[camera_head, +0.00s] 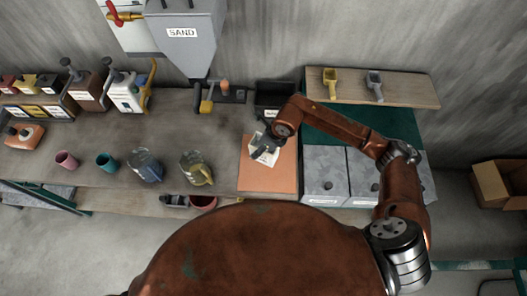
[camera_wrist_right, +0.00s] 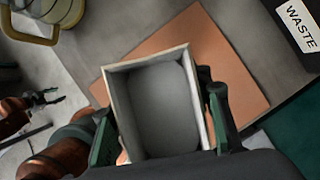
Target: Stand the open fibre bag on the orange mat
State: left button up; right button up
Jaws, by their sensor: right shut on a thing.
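The open fibre bag (camera_head: 265,155) is a pale, box-like bag at the upper part of the orange mat (camera_head: 268,180). In the right wrist view the bag (camera_wrist_right: 158,104) shows its open top, with a smooth grey inside. My right gripper (camera_head: 268,141) is shut on the bag; in the wrist view its dark fingers (camera_wrist_right: 160,118) lie along two opposite sides. The mat (camera_wrist_right: 228,62) spreads behind and beside the bag. I cannot tell whether the bag's bottom touches the mat. My left gripper (camera_wrist_right: 52,97) shows small at the wrist view's left, apparently open and empty.
A dark waste bin (camera_head: 272,96) stands just behind the mat. Grey boxes (camera_head: 325,172) stand to its right, below a wooden shelf (camera_head: 415,90). A jug (camera_head: 195,168) and cups stand to the left. The sand hopper (camera_head: 190,45) hangs behind.

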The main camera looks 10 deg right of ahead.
jog(key=shift+d+f, duration=0.75)
jog(key=shift+f, duration=0.15)
jog(key=shift+d+f+p, duration=0.15)
jog(key=shift+f+p, duration=0.15)
jog(key=shift+f, duration=0.05)
notch_tip(320, 180, down, 2)
jog(key=shift+f+p, duration=0.25)
jog(key=shift+p, duration=0.25)
jog(key=shift+f, duration=0.1)
jog(key=shift+f, duration=0.15)
jog(key=o, duration=1.3)
